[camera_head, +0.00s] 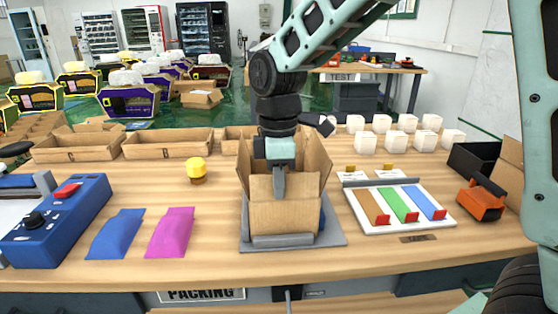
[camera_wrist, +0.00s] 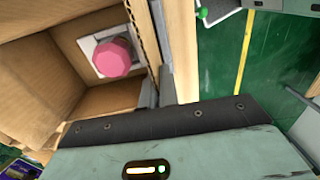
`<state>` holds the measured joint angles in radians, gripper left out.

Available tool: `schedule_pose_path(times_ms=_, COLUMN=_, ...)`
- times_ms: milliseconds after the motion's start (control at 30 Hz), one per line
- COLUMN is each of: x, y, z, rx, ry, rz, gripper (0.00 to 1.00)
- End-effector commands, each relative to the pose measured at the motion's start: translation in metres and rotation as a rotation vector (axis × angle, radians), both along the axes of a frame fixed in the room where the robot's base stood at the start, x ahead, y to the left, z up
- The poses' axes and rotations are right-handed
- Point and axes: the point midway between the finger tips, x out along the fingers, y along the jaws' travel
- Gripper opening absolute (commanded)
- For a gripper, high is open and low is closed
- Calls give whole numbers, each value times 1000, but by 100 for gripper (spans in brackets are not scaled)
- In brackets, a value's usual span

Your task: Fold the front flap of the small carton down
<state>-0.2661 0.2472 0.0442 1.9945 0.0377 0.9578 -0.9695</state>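The small brown carton (camera_head: 300,216) stands upright on a grey base plate (camera_head: 258,242) at the table's middle. Its side flaps stand up and splay outward; the front panel faces me. My gripper (camera_head: 279,194) points down at the middle of the carton's upper front edge, its finger overlapping the front panel in the head view. Only one narrow finger shape shows there, so its opening cannot be told. In the wrist view, the carton's open inside (camera_wrist: 50,95) shows a pink-topped item (camera_wrist: 112,58) on a white piece. A corrugated edge (camera_wrist: 145,35) runs beside the grey finger.
A white tray with coloured strips (camera_head: 440,222) is close on the right. Open cartons (camera_head: 168,146) and white boxes (camera_head: 366,143) stand behind.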

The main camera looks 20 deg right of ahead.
Motion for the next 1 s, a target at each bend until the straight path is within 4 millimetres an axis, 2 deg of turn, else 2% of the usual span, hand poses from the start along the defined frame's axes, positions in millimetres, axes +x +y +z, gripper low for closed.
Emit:
schedule_pose_path(times_ms=33, x=2, y=-1, z=10, rx=12, ry=42, rz=-4, gripper=0)
schedule_pose_path(times_ms=233, x=8, y=-3, z=8, rx=65, ry=204, rz=-3, gripper=0)
schedule_pose_path(times_ms=700, x=22, y=-7, z=-5, rx=205, ry=617, rz=-2, gripper=0)
schedule_pose_path(times_ms=1000, x=27, y=-8, z=-14, rx=269, ry=818, rz=0, gripper=0)
